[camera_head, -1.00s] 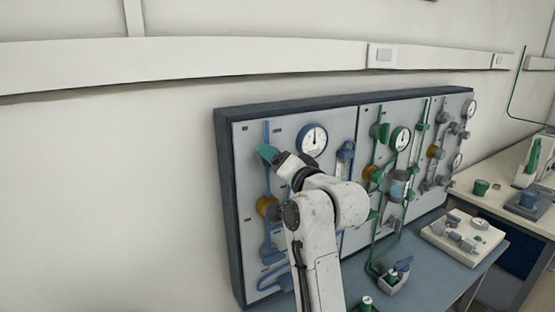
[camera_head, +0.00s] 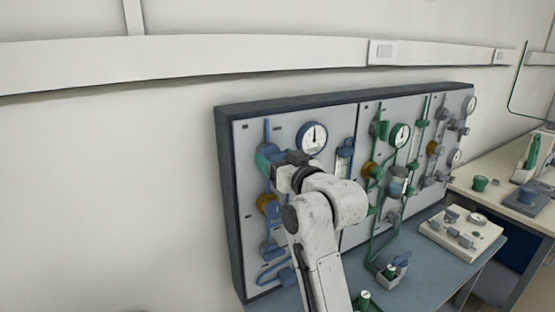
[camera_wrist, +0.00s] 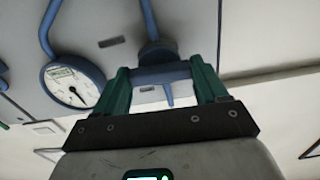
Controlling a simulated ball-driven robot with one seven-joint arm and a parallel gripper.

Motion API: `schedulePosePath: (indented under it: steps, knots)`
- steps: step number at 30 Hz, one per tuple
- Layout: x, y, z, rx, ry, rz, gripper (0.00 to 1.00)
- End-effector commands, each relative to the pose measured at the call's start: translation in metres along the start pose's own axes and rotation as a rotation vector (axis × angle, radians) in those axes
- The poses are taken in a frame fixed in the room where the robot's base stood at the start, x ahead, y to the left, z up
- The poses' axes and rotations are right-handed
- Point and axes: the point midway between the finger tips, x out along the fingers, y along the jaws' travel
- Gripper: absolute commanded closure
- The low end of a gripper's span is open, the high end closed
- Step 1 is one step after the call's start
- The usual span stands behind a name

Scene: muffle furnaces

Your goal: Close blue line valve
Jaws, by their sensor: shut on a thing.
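The blue line valve (camera_wrist: 152,52) sits on a blue pipe of the panel. It shows between the green fingers in the wrist view, with a narrow blue lever pointing toward the palm. My gripper (camera_wrist: 160,70) is shut on it, one finger on each side. In the head view my gripper (camera_head: 264,161) is at the upper part of the left panel section. It partly covers the valve there, with some blue body (camera_head: 272,146) showing just above the fingers.
A blue-rimmed gauge (camera_head: 313,137) is close to the right of my wrist. A yellow-brown knob (camera_head: 266,204) is below on the same line. Green lines with a gauge (camera_head: 400,135) fill the middle section. The wall left of the panel is clear.

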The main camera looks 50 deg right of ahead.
Motion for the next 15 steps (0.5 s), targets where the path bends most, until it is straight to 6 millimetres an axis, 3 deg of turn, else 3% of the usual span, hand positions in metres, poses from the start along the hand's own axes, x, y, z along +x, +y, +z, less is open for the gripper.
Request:
schedulePosePath:
  steps: [15]
  knots:
    - [0.0003, -0.0001, 0.0024, -0.061, -0.005, 0.000, 0.58]
